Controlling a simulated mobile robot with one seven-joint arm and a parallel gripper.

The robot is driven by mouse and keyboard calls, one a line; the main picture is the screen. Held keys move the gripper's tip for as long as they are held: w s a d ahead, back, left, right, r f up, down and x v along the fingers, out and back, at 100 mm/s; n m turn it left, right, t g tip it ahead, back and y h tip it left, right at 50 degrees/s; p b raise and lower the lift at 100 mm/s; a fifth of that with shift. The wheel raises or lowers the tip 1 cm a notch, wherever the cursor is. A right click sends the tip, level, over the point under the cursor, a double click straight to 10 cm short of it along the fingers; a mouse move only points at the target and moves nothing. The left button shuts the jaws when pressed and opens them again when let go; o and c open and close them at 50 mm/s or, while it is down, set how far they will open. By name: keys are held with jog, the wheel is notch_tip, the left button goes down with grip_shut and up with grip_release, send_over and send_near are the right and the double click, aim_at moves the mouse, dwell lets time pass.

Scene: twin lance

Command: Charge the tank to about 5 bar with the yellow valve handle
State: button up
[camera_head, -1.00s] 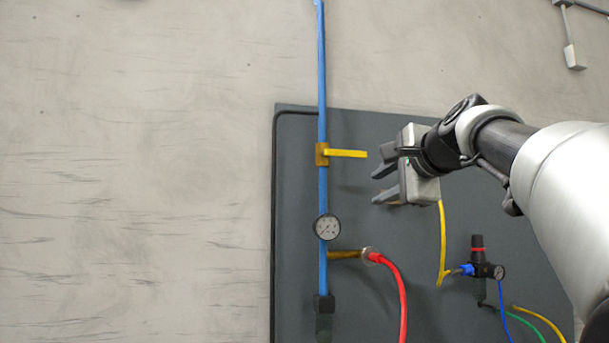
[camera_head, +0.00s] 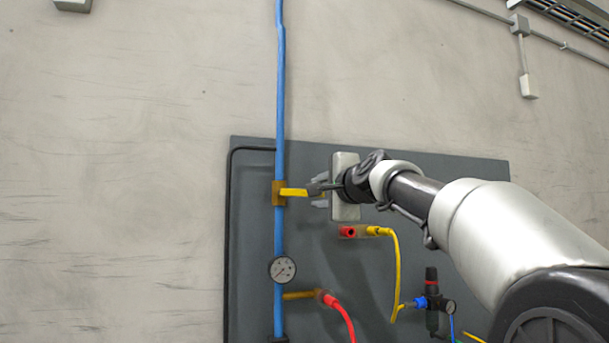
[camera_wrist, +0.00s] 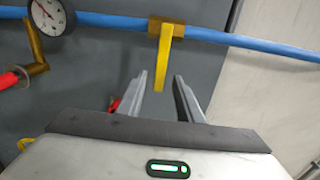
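The yellow valve handle (camera_head: 294,192) sticks out sideways to the right from a brass valve body (camera_head: 279,193) on the vertical blue pipe (camera_head: 280,120). In the wrist view the handle (camera_wrist: 163,66) points toward me. My gripper (camera_head: 318,190) is at the free end of the handle. The wrist view shows its two fingers (camera_wrist: 160,80) apart, with the handle's end between them and a gap on each side. A round white gauge (camera_head: 283,270) sits on the pipe below the valve; its needle shows, but the reading is too small to tell.
A brass branch with a red hose (camera_head: 342,313) leaves the pipe below the gauge. A yellow hose (camera_head: 397,265) runs from a red fitting (camera_head: 347,232) to a black regulator (camera_head: 432,305) at the right. The grey panel (camera_head: 480,185) is behind; the wall at left is clear.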

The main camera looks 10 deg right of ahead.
jog(key=shift+w+a+p, duration=0.25)
jog(key=shift+w+p, duration=0.65)
jog(key=shift+w, duration=0.2)
jog(key=shift+w+a+p, duration=0.2)
jog(key=shift+w+p, duration=0.7)
jog(key=shift+w, duration=0.2)
jog(key=shift+c, duration=0.5)
grip_shut()
